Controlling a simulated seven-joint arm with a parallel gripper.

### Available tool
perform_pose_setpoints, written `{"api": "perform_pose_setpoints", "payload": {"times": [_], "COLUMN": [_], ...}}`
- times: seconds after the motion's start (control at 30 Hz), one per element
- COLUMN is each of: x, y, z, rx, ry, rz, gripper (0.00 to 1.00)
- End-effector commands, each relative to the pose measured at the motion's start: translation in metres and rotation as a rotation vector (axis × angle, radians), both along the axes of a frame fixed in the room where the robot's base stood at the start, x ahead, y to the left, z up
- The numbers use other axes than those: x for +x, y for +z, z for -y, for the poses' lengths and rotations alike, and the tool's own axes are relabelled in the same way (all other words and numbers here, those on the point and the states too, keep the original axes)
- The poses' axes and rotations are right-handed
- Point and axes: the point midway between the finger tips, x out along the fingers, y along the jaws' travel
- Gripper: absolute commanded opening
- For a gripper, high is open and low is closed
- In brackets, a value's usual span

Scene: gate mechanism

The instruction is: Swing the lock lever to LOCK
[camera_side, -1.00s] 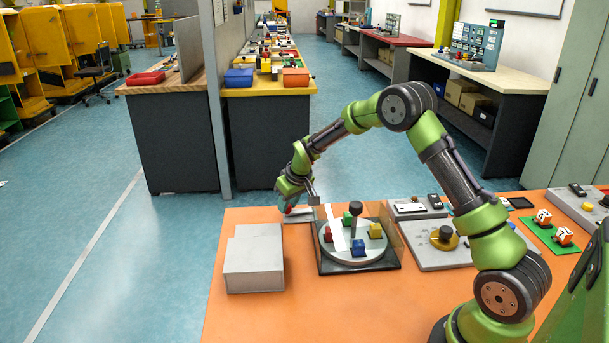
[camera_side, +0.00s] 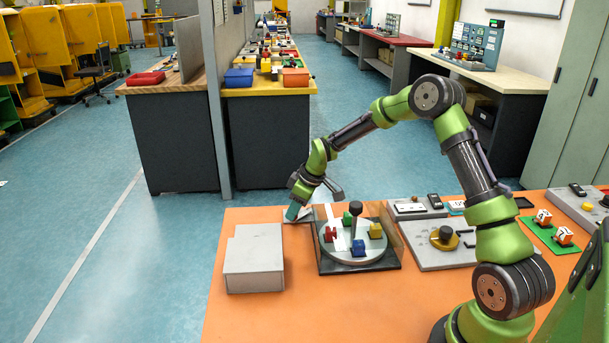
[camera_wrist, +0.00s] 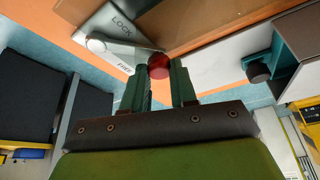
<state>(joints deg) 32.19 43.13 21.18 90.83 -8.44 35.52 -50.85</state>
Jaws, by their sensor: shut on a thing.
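The lock plate (camera_wrist: 112,22) in the wrist view carries the words LOCK and FREE. The lever's pale round pivot (camera_wrist: 95,45) is at its left, and its red knob (camera_wrist: 158,66) is to the right. The knob sits between the fingertips of my gripper (camera_wrist: 160,76), which is shut on it. The lever's bar appears to run between the two words; its exact angle is hard to make out. In the side view my gripper (camera_side: 293,211) is low over the plate (camera_side: 300,216), behind the grey box, and hides the knob.
A grey box (camera_side: 254,262) stands on the orange table (camera_side: 235,315). Right of it is a round disc (camera_side: 338,252) with coloured blocks and a black-knobbed post (camera_side: 355,208).

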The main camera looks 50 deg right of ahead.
Motion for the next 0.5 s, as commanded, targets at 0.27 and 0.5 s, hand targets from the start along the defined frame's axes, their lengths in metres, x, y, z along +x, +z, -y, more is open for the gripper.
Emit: {"api": "perform_pose_setpoints", "payload": {"times": [0.27, 0.5], "x": [-0.0015, -0.0016], "y": [0.0001, 0.0000], "z": [-0.0002, -0.0002], "rx": [0.000, 0.001], "ry": [0.005, 0.004], "rz": [-0.005, -0.005], "gripper": [0.00, 0.48]}}
